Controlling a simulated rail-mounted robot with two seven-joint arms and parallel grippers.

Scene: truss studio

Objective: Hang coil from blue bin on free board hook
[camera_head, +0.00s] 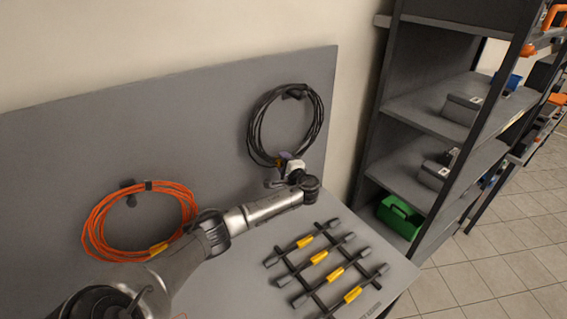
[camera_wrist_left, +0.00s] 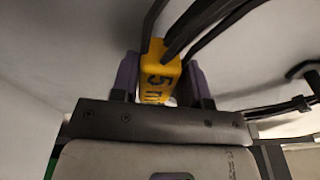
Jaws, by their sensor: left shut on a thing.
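A black cable coil (camera_head: 252,128) is up against the grey board (camera_head: 200,118), upright, with its upper part at the right-hand dark hook (camera_head: 294,92). I cannot tell whether the hook bears it. My left gripper (camera_head: 280,168) is at the bottom of this coil. In the left wrist view its purple-grey fingers (camera_wrist_left: 160,82) are shut on the coil's yellow tag (camera_wrist_left: 158,72), with black strands running up beside it. A dark post, maybe the hook, shows at the right of that view. An orange coil (camera_head: 92,222) hangs at the left hook (camera_head: 130,196). My right gripper is not in view.
On the grey worktop (camera_head: 385,265), a dark rack (camera_head: 322,262) with yellow-marked bars lies right of my left arm. A grey shelf unit (camera_head: 420,112) with boxes and a green bin (camera_head: 400,217) stands at the right. Tiled floor lies beyond.

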